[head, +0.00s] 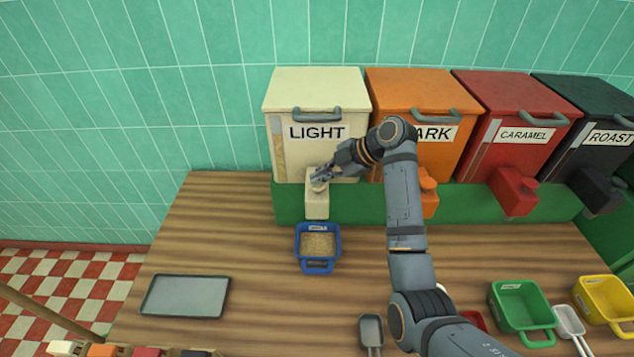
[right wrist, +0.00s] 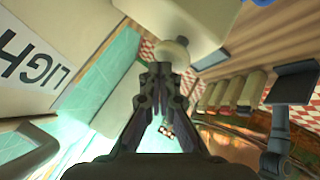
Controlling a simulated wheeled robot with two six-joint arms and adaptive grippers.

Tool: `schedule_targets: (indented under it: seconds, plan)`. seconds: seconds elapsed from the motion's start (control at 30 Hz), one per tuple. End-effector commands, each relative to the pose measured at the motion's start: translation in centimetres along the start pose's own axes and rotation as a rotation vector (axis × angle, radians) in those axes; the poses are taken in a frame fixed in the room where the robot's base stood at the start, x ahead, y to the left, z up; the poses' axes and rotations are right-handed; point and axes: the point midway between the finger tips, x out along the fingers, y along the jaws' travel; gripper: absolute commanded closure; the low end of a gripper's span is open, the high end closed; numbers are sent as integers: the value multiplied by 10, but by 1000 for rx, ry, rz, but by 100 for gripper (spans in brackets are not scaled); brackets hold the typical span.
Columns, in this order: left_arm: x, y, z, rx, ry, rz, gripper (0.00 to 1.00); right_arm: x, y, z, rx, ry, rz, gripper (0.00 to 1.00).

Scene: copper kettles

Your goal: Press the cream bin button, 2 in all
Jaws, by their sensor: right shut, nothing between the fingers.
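The cream bin (head: 285,150), labelled LIGHT, stands at the left end of the bin row. Its cream dispenser spout (head: 317,205) sticks out at the front, with a round cream button (right wrist: 175,50) on top. My right gripper (head: 321,178) is shut and empty, with its fingertips at the button. In the right wrist view my right gripper (right wrist: 162,72) points at the button; whether they touch I cannot tell. In the head view the gripper partly hides the button. A blue container (head: 318,265) with pale grain in it stands below and in front of the spout. My left gripper is not in view.
Orange (head: 424,90), red (head: 516,100) and black (head: 590,100) bins stand to the right. A grey tray (head: 186,296) lies at left. Green (head: 522,306) and yellow (head: 605,300) containers and a grey scoop (head: 371,330) sit in front.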

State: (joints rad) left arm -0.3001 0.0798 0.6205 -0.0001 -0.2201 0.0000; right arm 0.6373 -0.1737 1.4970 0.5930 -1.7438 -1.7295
Motion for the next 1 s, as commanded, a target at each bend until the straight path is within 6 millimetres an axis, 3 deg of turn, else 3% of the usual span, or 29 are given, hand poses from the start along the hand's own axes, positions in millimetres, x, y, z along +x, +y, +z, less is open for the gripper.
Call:
schedule_targets:
  seconds: [1.0]
  plan:
    - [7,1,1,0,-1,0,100,8,-7,6,2,-1,-3,100]
